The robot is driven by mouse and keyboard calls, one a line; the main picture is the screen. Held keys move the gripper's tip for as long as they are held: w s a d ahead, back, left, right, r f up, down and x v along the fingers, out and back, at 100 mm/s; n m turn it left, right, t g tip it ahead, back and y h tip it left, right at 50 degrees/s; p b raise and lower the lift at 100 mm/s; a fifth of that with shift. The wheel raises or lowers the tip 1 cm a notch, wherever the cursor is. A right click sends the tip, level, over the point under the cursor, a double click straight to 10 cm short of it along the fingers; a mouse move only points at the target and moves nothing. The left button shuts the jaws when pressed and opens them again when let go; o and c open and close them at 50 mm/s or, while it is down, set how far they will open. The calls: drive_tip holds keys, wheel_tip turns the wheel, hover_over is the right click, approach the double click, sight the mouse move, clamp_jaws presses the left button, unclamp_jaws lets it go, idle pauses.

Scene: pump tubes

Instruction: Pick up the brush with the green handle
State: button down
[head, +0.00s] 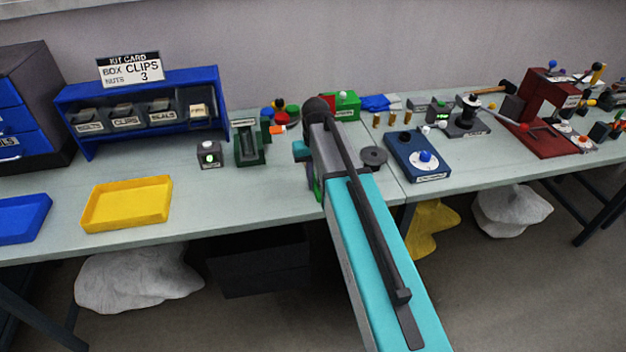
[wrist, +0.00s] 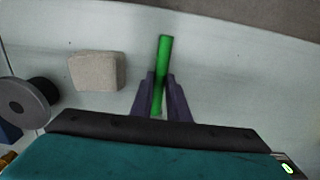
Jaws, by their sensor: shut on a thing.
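The green handle of the brush (wrist: 164,60) stands out between the two dark fingers of my gripper (wrist: 161,92) in the wrist view. My gripper is shut on it. The handle is a slim green rod, slightly tilted, pointing toward the far side of the picture. The brush's bristle end is not visible. In the head view my own arm hides my gripper; a small green patch shows at the arm's left edge, but I cannot tell whether it is the brush.
A beige block (wrist: 96,71) and a round grey disc (wrist: 28,101) lie near my gripper. On the bench are a yellow tray (head: 126,221), a blue tray (head: 20,238), a blue bin rack (head: 75,125) and a blue box with a dial (head: 400,150).

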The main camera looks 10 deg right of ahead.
drive_tip(key=shift+r, duration=0.2)
drive_tip(key=shift+r+b, duration=0.6)
drive_tip(key=shift+r, duration=0.7)
drive_tip(key=shift+s+r, duration=0.15)
drive_tip(key=shift+r, duration=0.15)
drive_tip(key=s+r+b, duration=0.1)
drive_tip(key=s+b, duration=0.2)
drive_tip(key=s, duration=1.2)
drive_tip(key=shift+s+a+r, duration=0.2)
drive_tip(key=shift+s+a, duration=0.05)
drive_tip(key=shift+s, duration=0.1)
drive_tip(key=n, duration=0.6)
approach(315, 183)
drive_tip(key=s+f, duration=0.3)
drive_tip(key=s, duration=0.1)
drive_tip(key=shift+s+f, duration=0.25)
drive_tip(key=shift+f, duration=0.15)
drive_tip(key=shift+a, duration=0.2)
